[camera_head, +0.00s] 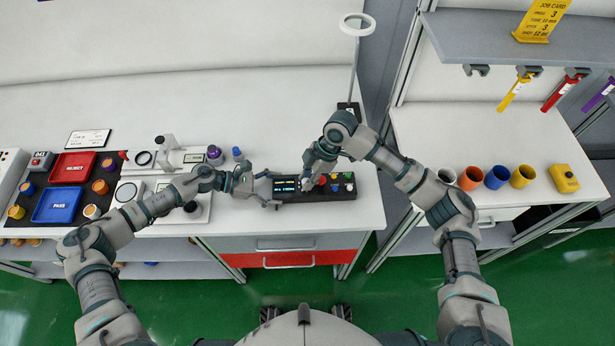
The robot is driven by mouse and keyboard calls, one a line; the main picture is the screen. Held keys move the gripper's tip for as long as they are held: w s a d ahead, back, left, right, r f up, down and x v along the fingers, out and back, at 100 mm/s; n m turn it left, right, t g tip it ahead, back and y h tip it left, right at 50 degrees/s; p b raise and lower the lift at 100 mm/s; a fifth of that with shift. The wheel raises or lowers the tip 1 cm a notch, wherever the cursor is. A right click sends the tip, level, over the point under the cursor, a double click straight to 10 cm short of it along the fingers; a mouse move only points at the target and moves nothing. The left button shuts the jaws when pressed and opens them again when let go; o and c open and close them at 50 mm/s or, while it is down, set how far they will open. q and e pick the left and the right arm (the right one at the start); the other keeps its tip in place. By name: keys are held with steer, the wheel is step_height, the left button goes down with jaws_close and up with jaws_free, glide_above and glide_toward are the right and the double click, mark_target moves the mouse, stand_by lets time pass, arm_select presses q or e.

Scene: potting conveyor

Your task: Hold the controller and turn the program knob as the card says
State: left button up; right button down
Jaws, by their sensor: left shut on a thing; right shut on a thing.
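The controller (343,194) is a long black box near the front edge of the white bench. It has a lit display (286,184) at its left and coloured buttons at its right. My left gripper (270,189) is shut on the controller's left end. My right gripper (307,183) reaches down from above and is shut at the controller's middle, just right of the display. It hides the program knob, so the knob's setting does not show.
Left on the bench are a red REJECT tray (73,166), a blue PASS tray (57,205) and measuring gear. A ring lamp (357,25) stands behind the controller. On the right bench are several coloured cups (471,178) and a yellow box (564,178).

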arm_select(q)
steer(key=shift+s, duration=0.1)
arm_select(e)
steer(key=shift+m+t, duration=0.65)
steer(key=shift+m, duration=1)
steer(key=shift+m+t, duration=0.65)
steer(key=shift+m, duration=1)
steer(key=c, duration=1)
jaws_free()
steer(key=shift+s, duration=0.1)
steer(key=shift+o, duration=0.2)
steer(key=v, duration=1.2)
